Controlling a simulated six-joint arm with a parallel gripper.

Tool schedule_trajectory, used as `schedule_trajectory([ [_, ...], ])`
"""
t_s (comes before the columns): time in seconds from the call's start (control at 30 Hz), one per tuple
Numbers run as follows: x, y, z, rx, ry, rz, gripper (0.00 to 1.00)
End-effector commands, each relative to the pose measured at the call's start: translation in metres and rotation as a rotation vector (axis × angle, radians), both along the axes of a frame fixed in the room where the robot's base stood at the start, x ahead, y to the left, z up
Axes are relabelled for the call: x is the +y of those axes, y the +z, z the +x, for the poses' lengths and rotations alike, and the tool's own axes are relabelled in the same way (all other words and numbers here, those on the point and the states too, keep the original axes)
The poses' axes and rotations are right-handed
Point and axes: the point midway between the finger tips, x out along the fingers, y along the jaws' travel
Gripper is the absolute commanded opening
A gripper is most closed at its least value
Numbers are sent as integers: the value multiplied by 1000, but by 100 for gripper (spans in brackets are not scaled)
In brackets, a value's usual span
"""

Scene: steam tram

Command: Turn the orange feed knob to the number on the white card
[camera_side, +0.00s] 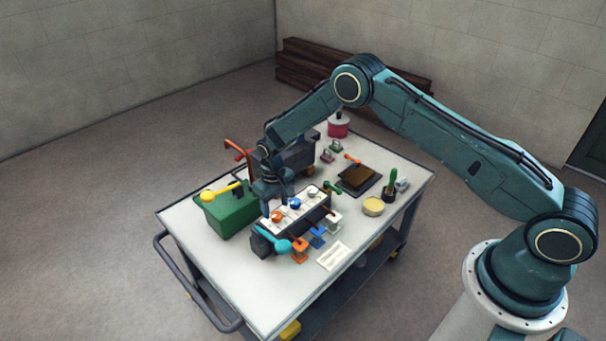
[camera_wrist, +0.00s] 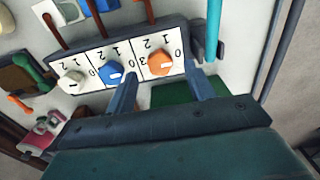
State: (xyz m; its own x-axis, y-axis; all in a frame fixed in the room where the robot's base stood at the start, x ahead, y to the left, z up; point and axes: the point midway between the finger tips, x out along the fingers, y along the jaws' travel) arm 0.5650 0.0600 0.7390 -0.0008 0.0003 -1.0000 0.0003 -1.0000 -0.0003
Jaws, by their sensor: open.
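The orange knob (camera_side: 277,216) sits at the near-left end of a dark box with white dial plates. In the wrist view the orange knob (camera_wrist: 160,62) has a dial numbered 0 to 3; its pale mark is too small to read surely. My gripper (camera_side: 278,203) is open and low over the box, beside the knobs. In the wrist view my gripper (camera_wrist: 161,76) has its two fingers apart, one toward each side of the orange knob, with nothing held. A white card (camera_side: 333,255) lies flat on the cart at the front; its writing is unreadable.
A blue knob (camera_wrist: 111,72) and a white knob (camera_wrist: 72,82) share the box. A green bin (camera_side: 229,214) with a yellow-handled tool stands left. A turquoise handle (camera_side: 275,246) and orange and blue levers crowd the front. The cart's front-left top is clear.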

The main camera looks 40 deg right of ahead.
Motion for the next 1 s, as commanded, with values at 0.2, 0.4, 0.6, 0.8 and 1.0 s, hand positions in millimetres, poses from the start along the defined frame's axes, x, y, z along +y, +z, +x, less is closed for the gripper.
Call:
schedule_trajectory([
  [0.2,0,-22,0,0,0,0,54],
  [0.4,0,-29,0,0,0,0,54],
  [0.6,0,-29,0,0,0,0,54],
  [0.8,0,-29,0,0,0,0,24],
  [1.0,0,-29,0,0,1,0,9],
])
